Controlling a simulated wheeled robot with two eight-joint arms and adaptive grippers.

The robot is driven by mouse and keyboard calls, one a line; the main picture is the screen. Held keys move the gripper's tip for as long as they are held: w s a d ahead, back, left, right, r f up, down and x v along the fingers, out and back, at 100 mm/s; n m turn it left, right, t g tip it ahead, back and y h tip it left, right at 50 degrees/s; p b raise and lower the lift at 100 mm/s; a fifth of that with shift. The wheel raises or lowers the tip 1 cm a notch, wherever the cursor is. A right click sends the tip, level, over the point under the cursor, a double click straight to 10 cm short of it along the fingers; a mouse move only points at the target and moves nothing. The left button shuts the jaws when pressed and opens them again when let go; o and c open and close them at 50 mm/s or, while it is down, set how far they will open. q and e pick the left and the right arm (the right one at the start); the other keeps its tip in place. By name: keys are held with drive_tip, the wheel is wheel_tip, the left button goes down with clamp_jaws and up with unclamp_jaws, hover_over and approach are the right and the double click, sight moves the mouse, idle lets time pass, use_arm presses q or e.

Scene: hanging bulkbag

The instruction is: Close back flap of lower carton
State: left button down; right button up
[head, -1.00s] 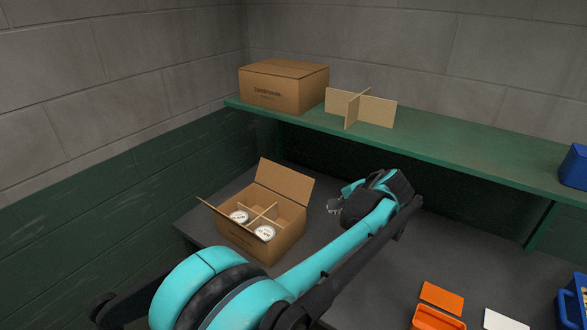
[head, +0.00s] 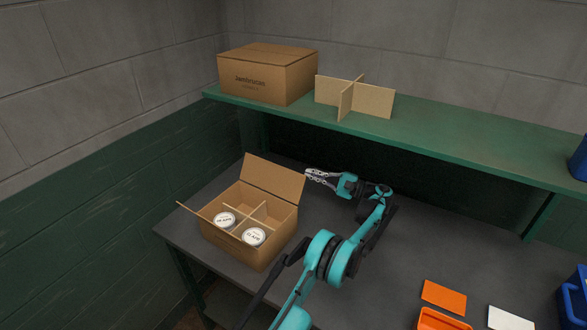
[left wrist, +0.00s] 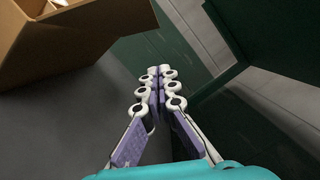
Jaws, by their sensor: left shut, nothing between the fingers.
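The lower carton (head: 237,243) stands open on the dark table. It has a cross divider and two round white-lidded cans, (head: 224,220) and (head: 254,236), in its front cells. Its back flap (head: 273,178) stands up, leaning back, and a left flap (head: 203,213) sticks outward. My left gripper (head: 309,175) is shut and empty, just right of the back flap's upper right corner and behind the carton. In the left wrist view the shut fingers (left wrist: 160,85) point toward the wall, with part of the carton (left wrist: 70,45) at upper left. My right gripper is not in view.
A closed carton (head: 268,75) and a spare cross divider (head: 355,97) sit on the green shelf (head: 430,133) above the table. An orange card (head: 444,296), a white card (head: 508,318) and blue bins lie at the right.

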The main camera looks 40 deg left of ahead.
sight(271, 177)
use_arm(q)
drive_tip(key=s+a+r+b, duration=0.3)
drive_tip(key=s+a, duration=0.3)
drive_tip(key=a, duration=0.3)
drive_tip(key=shift+s, duration=0.1)
idle(0.4)
